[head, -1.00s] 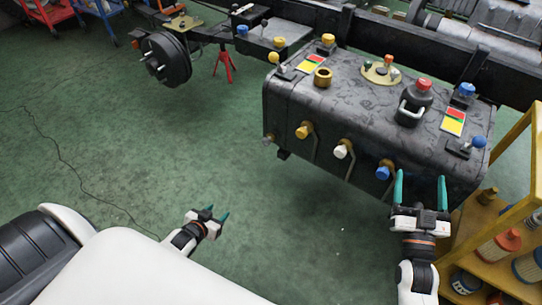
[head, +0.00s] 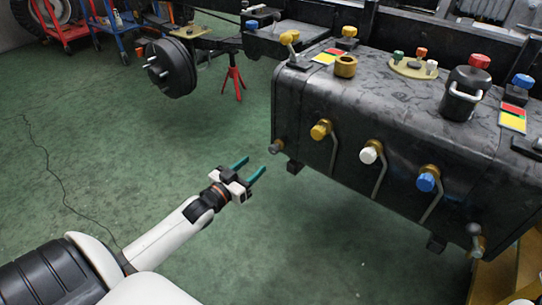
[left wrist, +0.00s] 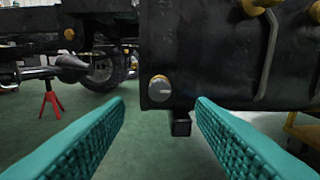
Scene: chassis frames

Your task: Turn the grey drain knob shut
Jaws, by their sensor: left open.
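A small round grey knob (head: 276,147) sticks out low at the left end of the black tank (head: 330,180). The same knob (left wrist: 159,88) shows face-on in the left wrist view, with a thin, roughly level line on its face. My left gripper (head: 255,167) is open and empty, just left of and below the knob in the head view, apart from it. In the left wrist view its teal fingers (left wrist: 160,105) spread either side, with the knob beyond and between their tips. A second grey fitting (head: 476,241) sits at the tank's lower right. My right gripper is not in view.
Yellow (head: 321,130), white (head: 371,152) and blue (head: 428,179) knobs line the tank's front. A dark bracket (left wrist: 181,124) hangs under the tank near the grey knob. A red stand (head: 233,80) is behind.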

